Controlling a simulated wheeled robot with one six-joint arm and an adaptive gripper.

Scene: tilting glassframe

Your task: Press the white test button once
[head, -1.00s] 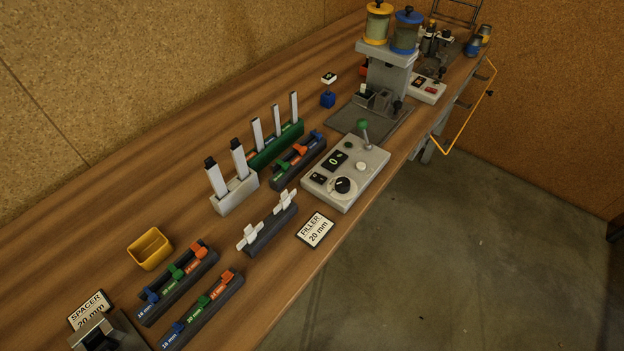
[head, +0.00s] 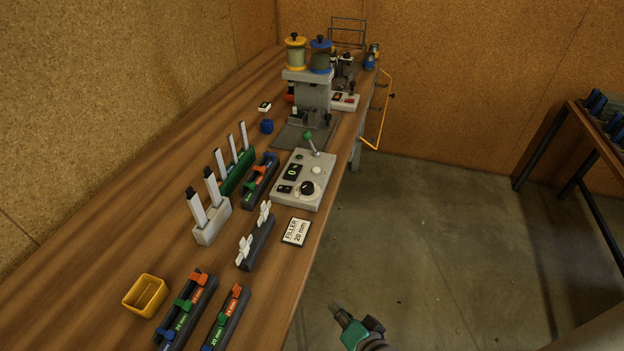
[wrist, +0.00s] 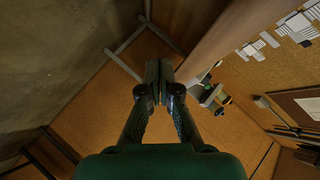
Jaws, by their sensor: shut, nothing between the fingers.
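A light grey control box (head: 322,187) stands on the workbench near its right edge in the head view. On its top are a round white button (head: 316,170), a black knob (head: 307,187), a green-knobbed lever (head: 310,140) and dark switches or displays. I cannot read a label by the white button. My gripper (head: 338,308) shows at the bottom of the head view, over the floor beside the bench and well apart from the box. In the wrist view its fingers (wrist: 160,72) are together, with nothing between them.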

